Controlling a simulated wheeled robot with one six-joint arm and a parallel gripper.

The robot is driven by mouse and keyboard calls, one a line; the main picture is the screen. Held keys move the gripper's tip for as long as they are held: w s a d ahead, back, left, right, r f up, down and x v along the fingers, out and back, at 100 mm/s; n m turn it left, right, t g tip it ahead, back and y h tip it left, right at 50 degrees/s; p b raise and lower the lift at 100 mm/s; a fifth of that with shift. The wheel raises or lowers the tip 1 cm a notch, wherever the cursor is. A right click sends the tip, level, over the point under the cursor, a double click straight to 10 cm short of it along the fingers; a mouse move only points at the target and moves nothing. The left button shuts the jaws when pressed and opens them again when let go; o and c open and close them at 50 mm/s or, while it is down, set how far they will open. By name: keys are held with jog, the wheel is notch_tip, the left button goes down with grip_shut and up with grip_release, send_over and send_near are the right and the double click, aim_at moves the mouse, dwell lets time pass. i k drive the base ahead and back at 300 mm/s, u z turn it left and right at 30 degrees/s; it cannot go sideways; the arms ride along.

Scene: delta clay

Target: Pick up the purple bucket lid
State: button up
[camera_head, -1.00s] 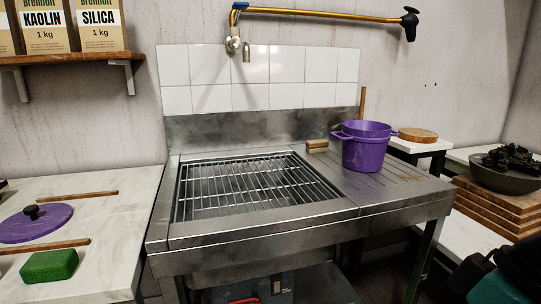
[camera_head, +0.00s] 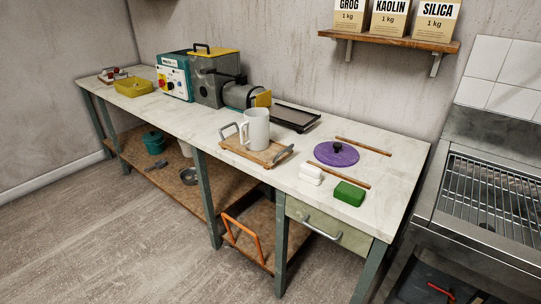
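The purple bucket lid (camera_head: 337,154) lies flat on the pale worktop (camera_head: 392,190), toward its right end. It is round with a dark knob on top. One wooden stick (camera_head: 363,146) lies behind it and another wooden stick (camera_head: 340,175) lies in front of it. My gripper is not in view, so its state does not show. The purple bucket is out of the current view.
A green block (camera_head: 349,193) and a white block (camera_head: 311,174) lie just in front of the lid. A wooden tray (camera_head: 236,146) carrying a white jug (camera_head: 257,128) stands to the left. Open floor (camera_head: 110,230) lies in front.

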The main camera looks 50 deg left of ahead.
aim_at(337, 154)
jog(key=z, duration=0.5)
jog(key=k, duration=0.15)
jog(key=u, duration=2.3)
jog(key=i, duration=0.6)
jog(key=u, duration=0.65)
jog(key=i, duration=1.45)
jog(key=z, duration=1)
jog(key=i, duration=0.6)
jog(key=z, duration=0.7)
